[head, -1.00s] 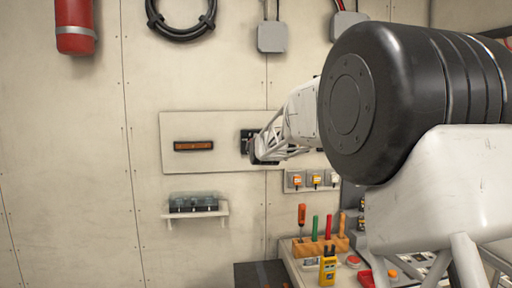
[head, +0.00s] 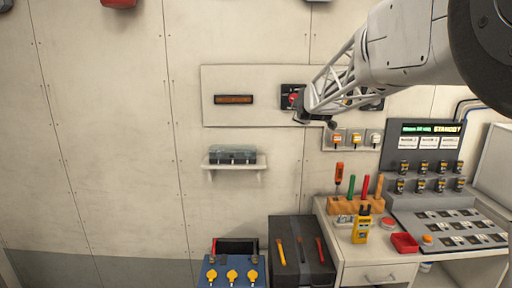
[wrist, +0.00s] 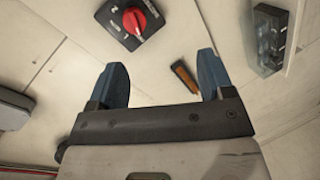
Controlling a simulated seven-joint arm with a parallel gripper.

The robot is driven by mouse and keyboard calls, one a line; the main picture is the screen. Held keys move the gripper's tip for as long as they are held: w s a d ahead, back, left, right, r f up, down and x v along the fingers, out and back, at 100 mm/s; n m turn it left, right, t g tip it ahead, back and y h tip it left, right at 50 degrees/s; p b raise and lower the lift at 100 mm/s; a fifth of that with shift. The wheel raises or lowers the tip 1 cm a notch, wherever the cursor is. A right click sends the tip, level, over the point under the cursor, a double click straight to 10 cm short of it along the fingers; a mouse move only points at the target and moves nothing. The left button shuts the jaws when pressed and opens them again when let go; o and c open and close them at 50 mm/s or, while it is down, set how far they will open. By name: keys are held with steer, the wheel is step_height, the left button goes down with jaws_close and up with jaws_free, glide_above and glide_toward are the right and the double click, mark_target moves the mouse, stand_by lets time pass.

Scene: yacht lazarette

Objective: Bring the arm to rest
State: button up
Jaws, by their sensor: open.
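My gripper (wrist: 164,84) shows in the wrist view with its two blue fingers spread apart and nothing between them. In the head view my arm reaches in from the upper right, and its gripper end (head: 303,108) is in front of the wall panel (head: 235,80). A red rotary switch on a dark plate (head: 292,96) is just behind the gripper end and partly covered by it. The same switch (wrist: 134,20) is whole in the wrist view, beyond the left finger and apart from it.
An orange-brown bar (head: 233,99) is on the panel's left. A small shelf (head: 234,164) holds a clear case. Below stand a blue box (head: 222,274), a black case (head: 300,262) and a workbench (head: 375,275) with a tool block and console. Wall at left is bare.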

steer(key=s+f+m+g, duration=0.4)
steer(key=s+f, duration=0.3)
steer(key=s, duration=1.2)
steer(key=s+d+f+m+g, duration=0.1)
steer(key=s+f+m+g, duration=0.3)
steer(key=s, duration=1.6)
steer(key=s+f+m+g, duration=0.4)
steer(key=s+f, duration=0.5)
steer(key=s, duration=1.1)
steer(key=shift+d+f+m, duration=0.2)
steer(key=shift+f+m, duration=0.2)
steer(key=shift+m, duration=0.4)
steer(key=shift+w, duration=0.1)
